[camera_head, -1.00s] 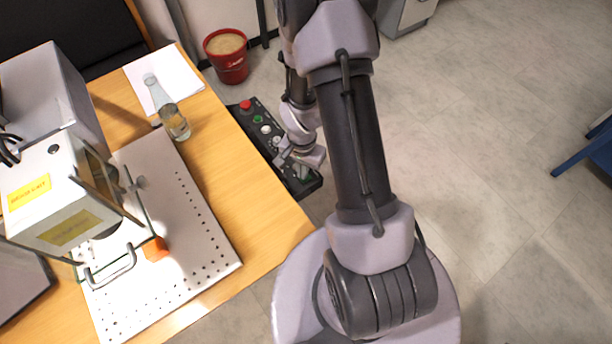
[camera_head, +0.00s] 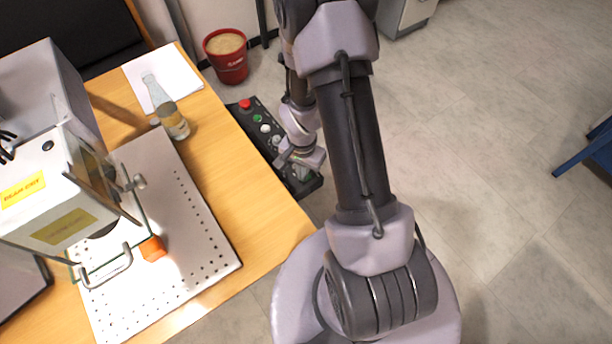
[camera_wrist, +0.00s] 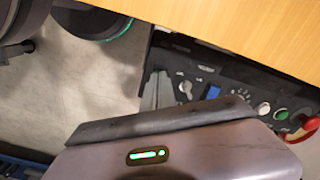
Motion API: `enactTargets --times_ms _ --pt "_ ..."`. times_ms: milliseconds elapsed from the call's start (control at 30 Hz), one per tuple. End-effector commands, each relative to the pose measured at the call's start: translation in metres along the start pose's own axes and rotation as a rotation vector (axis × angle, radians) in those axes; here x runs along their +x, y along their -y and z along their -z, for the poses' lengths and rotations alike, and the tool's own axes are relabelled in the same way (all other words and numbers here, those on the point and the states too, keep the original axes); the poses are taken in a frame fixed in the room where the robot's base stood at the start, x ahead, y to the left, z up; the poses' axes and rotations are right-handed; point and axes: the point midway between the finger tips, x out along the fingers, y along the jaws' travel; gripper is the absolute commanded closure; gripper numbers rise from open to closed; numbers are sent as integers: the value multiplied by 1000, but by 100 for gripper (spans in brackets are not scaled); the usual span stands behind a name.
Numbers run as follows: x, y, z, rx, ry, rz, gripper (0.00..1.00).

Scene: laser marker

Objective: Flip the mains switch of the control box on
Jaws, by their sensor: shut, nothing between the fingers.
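The control box (camera_head: 247,124) is a long black panel beside the table's right edge. It has a red mushroom button, a green button and pale buttons. My gripper (camera_head: 283,162) is over its near end, shut and empty. In the wrist view my narrow grey fingers (camera_wrist: 157,88) point at the end of the box's panel (camera_wrist: 240,82), near a small knob (camera_wrist: 185,88). I cannot tell if they touch the panel. The mains switch cannot be made out clearly; my gripper hides part of this end.
A red bucket (camera_head: 228,62) stands behind the box. The floor at right is mostly clear.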

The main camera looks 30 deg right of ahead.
Motion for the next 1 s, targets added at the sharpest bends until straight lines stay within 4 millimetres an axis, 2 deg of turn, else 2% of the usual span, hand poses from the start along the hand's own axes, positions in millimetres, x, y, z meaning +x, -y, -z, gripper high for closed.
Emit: enactTargets --times_ms 533,1000 --pt "5 0 0 0 0 0 100" --pt "-46 0 0 -1 -1 0 100"
